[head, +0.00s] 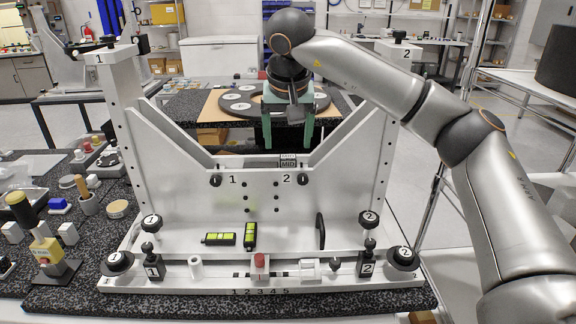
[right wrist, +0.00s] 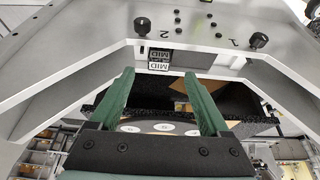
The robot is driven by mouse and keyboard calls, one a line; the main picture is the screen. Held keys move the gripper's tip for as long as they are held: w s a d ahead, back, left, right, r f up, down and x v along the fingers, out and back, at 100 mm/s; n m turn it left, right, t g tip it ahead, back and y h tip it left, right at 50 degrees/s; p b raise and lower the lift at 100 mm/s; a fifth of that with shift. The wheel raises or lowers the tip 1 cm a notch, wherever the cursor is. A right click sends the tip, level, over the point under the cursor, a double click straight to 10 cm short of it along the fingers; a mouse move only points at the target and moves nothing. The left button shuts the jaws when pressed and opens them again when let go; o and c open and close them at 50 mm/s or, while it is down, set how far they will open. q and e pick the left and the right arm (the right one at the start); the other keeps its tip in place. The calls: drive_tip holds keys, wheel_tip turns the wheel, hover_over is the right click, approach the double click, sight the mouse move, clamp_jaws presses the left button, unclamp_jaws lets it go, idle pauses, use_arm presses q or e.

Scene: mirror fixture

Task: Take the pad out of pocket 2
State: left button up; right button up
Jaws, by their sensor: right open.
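The silver mirror fixture (head: 150,190) stands on the speckled table, with a post at each side and a V-shaped cut in its upright plate. The number 2 mark (head: 286,179) is on the plate right of centre; it also shows in the right wrist view (right wrist: 165,34). A small block marked MID (head: 288,162) sits at the cut's lower edge, and it shows in the right wrist view (right wrist: 159,60). My right gripper (head: 288,143) is open, its green fingers pointing down just above the MID block. Nothing shows between its fingertips (right wrist: 159,80). I cannot make out which part is the pad.
Loose tools crowd the table at left, including a yellow-topped piece (head: 45,245). A dark ring (head: 240,105) lies on a board behind the fixture.

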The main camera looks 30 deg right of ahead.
sight(288, 157)
drive_tip(key=shift+x, duration=2.75)
drive_tip(key=shift+w+d+r, duration=0.1)
drive_tip(key=shift+d+r, duration=0.05)
clamp_jaws()
